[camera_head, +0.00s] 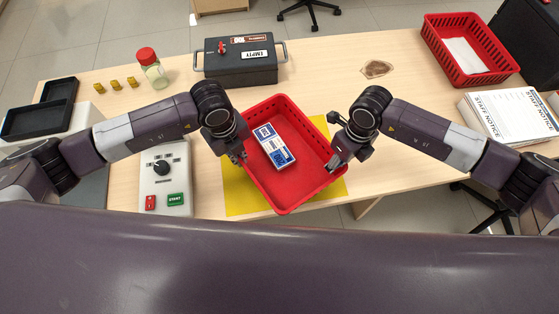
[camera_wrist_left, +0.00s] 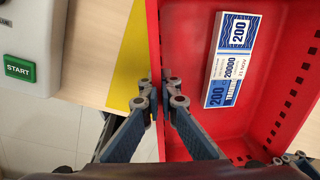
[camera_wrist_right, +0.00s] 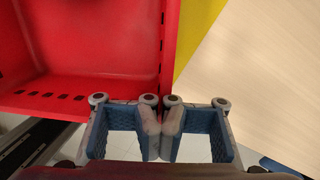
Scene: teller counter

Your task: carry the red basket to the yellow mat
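The red basket (camera_head: 306,130) is over the yellow mat (camera_head: 238,196), sitting askew to it. A blue-and-white bundle of notes (camera_head: 273,146) lies in it, also seen in the left wrist view (camera_wrist_left: 232,58). My left gripper (camera_head: 240,157) is shut on the basket's left wall; its fingers are on both sides of the wall in the left wrist view (camera_wrist_left: 162,92). My right gripper (camera_head: 335,163) is shut on the right wall, also in the right wrist view (camera_wrist_right: 161,112). I cannot tell whether the basket touches the mat, which it partly hides.
A control box (camera_head: 164,180) with START button stands left of the mat. Behind are a dark cash box (camera_head: 241,66), a jar (camera_head: 152,70) and several yellow blocks. Another red basket (camera_head: 468,48) and staff notices (camera_head: 510,113) are at right. The table is clear around the brown patch (camera_head: 376,69).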

